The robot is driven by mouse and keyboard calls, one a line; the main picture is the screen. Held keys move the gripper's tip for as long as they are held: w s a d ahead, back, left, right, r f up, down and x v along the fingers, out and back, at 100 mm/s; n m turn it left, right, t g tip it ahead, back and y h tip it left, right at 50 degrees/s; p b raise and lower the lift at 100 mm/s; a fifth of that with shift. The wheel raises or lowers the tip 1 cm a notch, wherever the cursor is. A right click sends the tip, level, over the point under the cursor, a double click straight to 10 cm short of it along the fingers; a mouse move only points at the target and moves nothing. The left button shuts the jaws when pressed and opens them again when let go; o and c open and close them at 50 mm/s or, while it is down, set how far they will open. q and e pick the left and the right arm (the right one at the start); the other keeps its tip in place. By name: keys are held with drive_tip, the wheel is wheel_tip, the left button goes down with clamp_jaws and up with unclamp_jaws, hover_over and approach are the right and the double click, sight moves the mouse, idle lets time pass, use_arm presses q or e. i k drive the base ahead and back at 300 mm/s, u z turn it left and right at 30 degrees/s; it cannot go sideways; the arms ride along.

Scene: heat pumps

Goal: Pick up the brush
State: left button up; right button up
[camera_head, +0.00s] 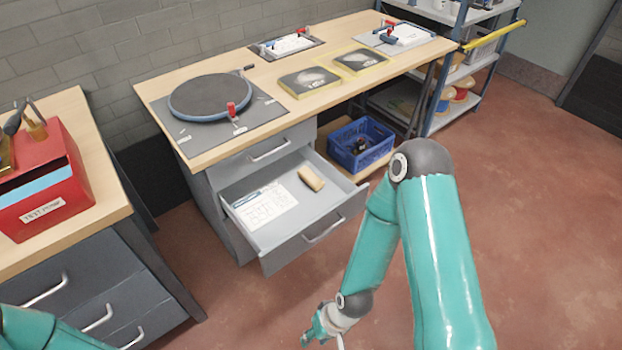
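A small tan block (311,178), which looks like the brush, lies in the open grey drawer (278,240) under the workbench. No bristles can be made out at this size. It lies to the right of a printed white sheet (264,206), on the drawer floor. My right arm reaches down in the middle of the view. My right gripper (338,341) is at the bottom edge, well below and in front of the drawer, apart from the block. It is partly cut off, so its opening is unclear. Only a link of my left arm shows at the bottom left; its gripper is out of view.
The workbench (340,98) carries a round dark plate (210,97), two yellow-edged pads and clamped sheets. A blue crate (361,144) sits on the lower shelf. A red tool box (42,185) stands on the left bench. The red floor before the drawer is clear.

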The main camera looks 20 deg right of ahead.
sight(312, 180)
drive_tip(key=z, duration=1.55)
drive_tip(key=i, duration=0.15)
drive_tip(key=u, duration=3.05)
drive_tip(key=i, duration=0.15)
drive_tip(key=u, duration=1.3)
drive_tip(key=k, duration=2.55)
drive_tip(key=u, duration=0.05)
drive_tip(key=i, duration=0.1)
drive_tip(key=z, duration=2.1)
